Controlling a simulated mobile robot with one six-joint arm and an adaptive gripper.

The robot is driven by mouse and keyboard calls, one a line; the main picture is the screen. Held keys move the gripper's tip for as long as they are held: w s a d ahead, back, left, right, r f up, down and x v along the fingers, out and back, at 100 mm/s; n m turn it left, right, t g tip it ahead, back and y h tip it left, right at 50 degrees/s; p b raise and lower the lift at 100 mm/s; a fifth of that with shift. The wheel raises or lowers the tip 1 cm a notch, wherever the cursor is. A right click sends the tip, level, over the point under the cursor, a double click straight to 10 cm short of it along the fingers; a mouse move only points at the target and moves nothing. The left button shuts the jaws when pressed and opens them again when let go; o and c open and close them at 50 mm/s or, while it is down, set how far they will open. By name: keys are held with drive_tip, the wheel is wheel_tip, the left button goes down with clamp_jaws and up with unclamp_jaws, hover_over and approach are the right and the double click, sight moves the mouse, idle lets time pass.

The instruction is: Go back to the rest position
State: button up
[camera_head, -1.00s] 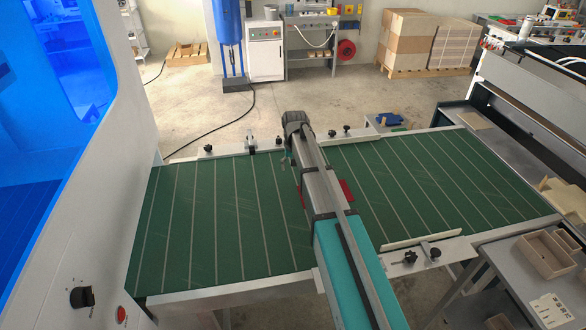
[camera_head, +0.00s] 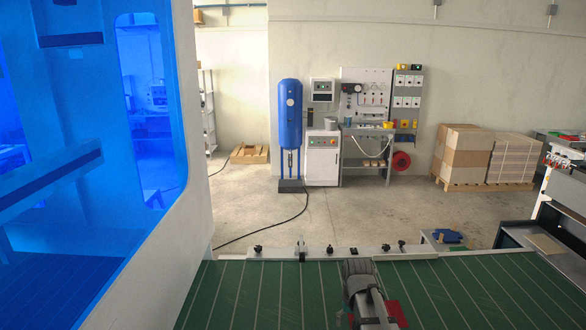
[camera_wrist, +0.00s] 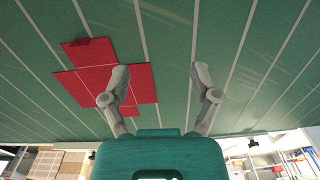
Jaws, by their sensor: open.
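My gripper (camera_wrist: 160,82) is open in the wrist view, its two grey fingers spread apart with nothing between them. A flat red cross-shaped blank (camera_wrist: 92,56) lies on the green belt (camera_wrist: 175,30), on the left of that view. The left finger overlaps part of the blank in the picture; the gap between them cannot be judged. In the head view my arm (camera_head: 364,285) reaches over the green belt (camera_head: 270,300) at the bottom, and a small part of the red blank (camera_head: 397,312) shows to its right. The fingers are hidden there.
A metal side rail (camera_head: 340,254) with black knobs runs along the belt's far edge. A white machine housing (camera_head: 190,150) with blue windows stands at left. Behind are a blue column device (camera_head: 290,120), a white cabinet (camera_head: 322,158) and stacked cardboard (camera_head: 463,155). Open floor lies between.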

drive_tip(key=s, duration=1)
drive_tip(key=shift+s+f+n, duration=0.25)
drive_tip(key=shift+s+n, duration=0.05)
drive_tip(key=shift+s, duration=0.05)
drive_tip(key=shift+d, duration=0.1)
idle(0.4)
